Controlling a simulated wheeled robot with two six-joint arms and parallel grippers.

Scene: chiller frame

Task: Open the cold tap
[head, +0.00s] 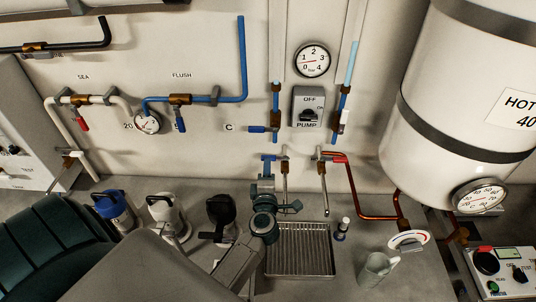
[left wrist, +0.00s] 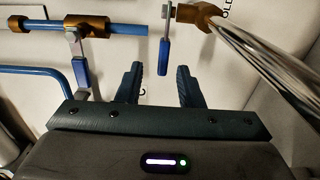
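The cold tap shows in the head view as a chrome spout (head: 285,182) on the wall, at the end of a blue pipe. In the left wrist view its blue lever (left wrist: 163,57) hangs down from a brass body (left wrist: 194,14), with the spout (left wrist: 255,62) slanting away to the right. My left gripper (head: 267,180) is close in front of this tap. In the left wrist view the gripper (left wrist: 159,82) is open and empty, its two dark fingers apart. The lever appears in line with the gap between them; contact cannot be told. My right gripper is not in view.
Another blue-handled valve (left wrist: 80,68) is left of the fingers in the wrist view. The red-piped hot tap (head: 323,158) is right of the cold tap. A metal drain tray (head: 300,252) lies below.

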